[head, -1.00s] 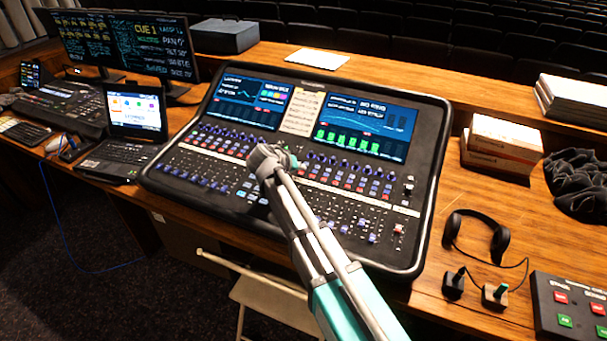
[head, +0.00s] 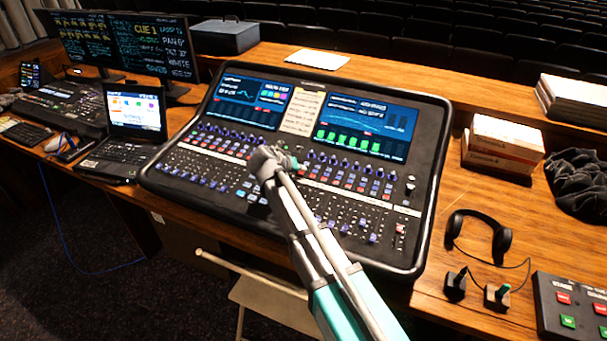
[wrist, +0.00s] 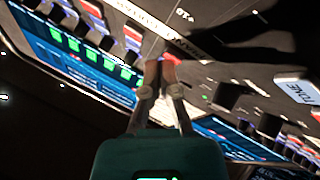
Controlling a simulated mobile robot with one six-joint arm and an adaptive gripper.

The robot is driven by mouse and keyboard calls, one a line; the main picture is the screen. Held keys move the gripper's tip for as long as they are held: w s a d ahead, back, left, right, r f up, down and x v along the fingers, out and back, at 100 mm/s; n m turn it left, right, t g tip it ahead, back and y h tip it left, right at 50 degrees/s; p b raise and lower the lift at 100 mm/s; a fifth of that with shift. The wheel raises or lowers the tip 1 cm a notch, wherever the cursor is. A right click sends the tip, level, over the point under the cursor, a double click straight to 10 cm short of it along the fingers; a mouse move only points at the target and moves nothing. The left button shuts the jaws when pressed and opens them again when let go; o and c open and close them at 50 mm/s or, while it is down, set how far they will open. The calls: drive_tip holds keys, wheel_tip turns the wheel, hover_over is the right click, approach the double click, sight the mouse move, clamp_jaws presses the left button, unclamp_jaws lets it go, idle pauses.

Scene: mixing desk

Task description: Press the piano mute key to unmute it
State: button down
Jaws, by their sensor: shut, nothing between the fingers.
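The mixing desk (head: 428,190) fills the middle of the head view, with two lit screens and rows of keys, knobs and faders. In the wrist view my gripper (wrist: 161,68) is shut and empty, its fingertips together low over the desk's dark panel. I cannot tell whether the tips touch a key. Red keys (wrist: 133,38) lie up and left of the tips. I cannot make out which key is the piano mute key; it may be hidden by the fingers. In the head view my wrist hides the fingertips and the panel beneath.
A laptop (head: 134,112) and monitors (head: 150,45) stand left of the desk. Headphones (head: 500,240), boxes (head: 500,140) and a box with red and green buttons (head: 570,310) lie right. A folding chair (head: 270,296) stands in front.

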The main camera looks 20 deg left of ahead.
drive_tip(key=shift+f, duration=0.2)
drive_tip(key=shift+r, duration=0.15)
drive_tip(key=shift+r+p, duration=0.6)
drive_tip(key=shift+r, duration=0.1)
idle(0.4)
drive_tip(key=shift+s+r+p, duration=0.2)
drive_tip(key=shift+r+p, duration=1)
drive_tip(key=shift+p, duration=0.05)
drive_tip(key=shift+s+r+p, duration=0.15)
drive_tip(key=shift+r+p, duration=1.05)
drive_tip(key=shift+p, duration=0.05)
drive_tip(key=shift+f, duration=0.1)
